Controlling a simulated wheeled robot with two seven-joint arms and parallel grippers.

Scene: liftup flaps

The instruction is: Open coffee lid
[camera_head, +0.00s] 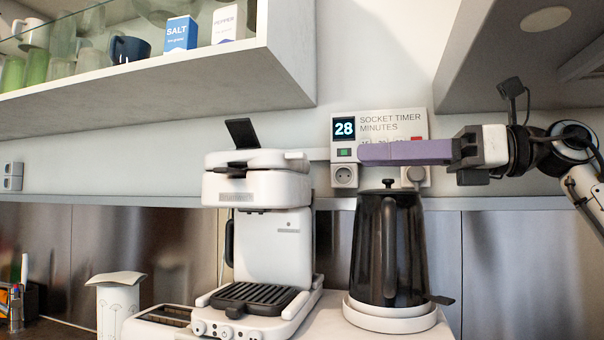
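The white coffee machine (272,238) stands on the counter left of centre. Its white top section (257,160) sits over the brewing head, with dark parts showing between them. A small black flap (241,133) stands up, slightly tilted, from the top. My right gripper (362,152) reaches in from the right with purple fingers pointing left. It is in front of the socket timer and above the kettle, apart from the machine and to the right of its top. The fingers are seen side-on, so their opening is hidden. My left gripper is not in view.
A dark kettle (388,245) stands on a white base under my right gripper. The socket timer (380,127) is on the wall behind. A shelf (200,98) with mugs and boxes hangs above left. A white paper-topped container (117,303) stands at lower left.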

